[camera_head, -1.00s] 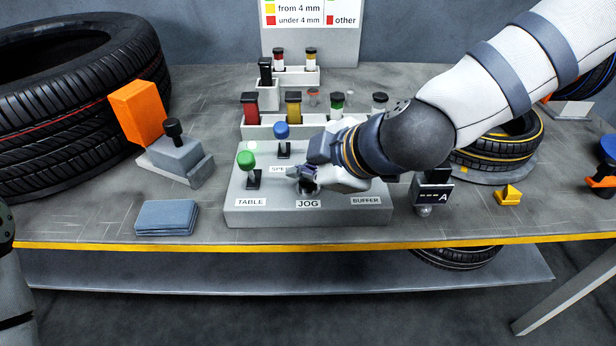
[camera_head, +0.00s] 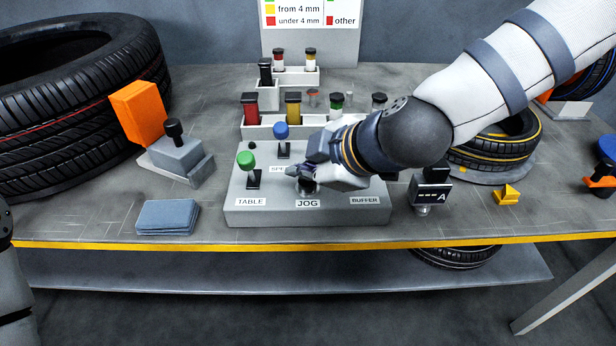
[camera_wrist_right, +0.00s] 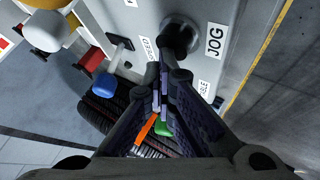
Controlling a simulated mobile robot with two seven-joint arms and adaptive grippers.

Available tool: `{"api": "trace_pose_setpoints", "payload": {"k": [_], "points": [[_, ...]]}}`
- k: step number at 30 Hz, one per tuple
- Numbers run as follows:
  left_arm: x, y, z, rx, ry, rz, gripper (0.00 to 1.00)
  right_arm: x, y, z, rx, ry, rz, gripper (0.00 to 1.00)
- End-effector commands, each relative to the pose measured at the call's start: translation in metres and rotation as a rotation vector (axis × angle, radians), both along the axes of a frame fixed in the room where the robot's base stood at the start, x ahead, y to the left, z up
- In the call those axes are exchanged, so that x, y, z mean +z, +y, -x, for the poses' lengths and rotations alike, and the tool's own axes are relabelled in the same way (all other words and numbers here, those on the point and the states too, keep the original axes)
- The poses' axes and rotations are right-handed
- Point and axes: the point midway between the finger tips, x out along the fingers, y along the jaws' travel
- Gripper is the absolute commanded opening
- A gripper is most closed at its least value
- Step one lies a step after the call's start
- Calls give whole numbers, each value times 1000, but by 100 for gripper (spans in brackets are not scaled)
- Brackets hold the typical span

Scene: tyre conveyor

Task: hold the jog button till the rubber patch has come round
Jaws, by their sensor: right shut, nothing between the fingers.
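The grey control box (camera_head: 240,214) stands mid-table with labels TABLE, JOG and BUFFER. The dark round jog button (camera_head: 307,187) sits above the JOG label. My right gripper (camera_head: 293,170) is shut and empty, its tips just over the button, partly hiding it. In the right wrist view the closed fingertips (camera_wrist_right: 162,68) point at the box beside the dark button (camera_wrist_right: 180,38); whether they touch it I cannot tell. A small indicator (camera_head: 252,146) on the box is dark. I cannot make out a rubber patch. My left gripper is out of view.
A green-topped lever (camera_head: 246,159) and blue-topped lever (camera_head: 281,131) stand on the box. A large tyre (camera_head: 70,110) is at left, a yellow-striped tyre (camera_head: 497,143) at right. A blue cloth stack (camera_head: 166,217) lies front left.

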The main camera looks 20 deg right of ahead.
Motion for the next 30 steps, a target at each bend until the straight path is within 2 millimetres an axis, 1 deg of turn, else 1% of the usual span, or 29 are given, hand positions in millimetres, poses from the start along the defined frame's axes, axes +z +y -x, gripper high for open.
{"api": "trace_pose_setpoints", "payload": {"k": [1, 7, 17, 19, 25, 30], "points": [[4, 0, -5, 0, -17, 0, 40, 8, 0, 0, 1, -9, 1, 0], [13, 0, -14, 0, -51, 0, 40, 18, 0, 0, 0, -11, 1, 0], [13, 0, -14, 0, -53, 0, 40, 16, 0, 0, 0, -3, 0, 0], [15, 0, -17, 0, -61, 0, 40, 22, 0, 0, 1, -7, 1, 0], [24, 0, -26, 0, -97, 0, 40, 46, 0, 0, 1, -15, 3, 0], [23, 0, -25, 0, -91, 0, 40, 58, 0, -1, 1, -8, 3, 0]]}}
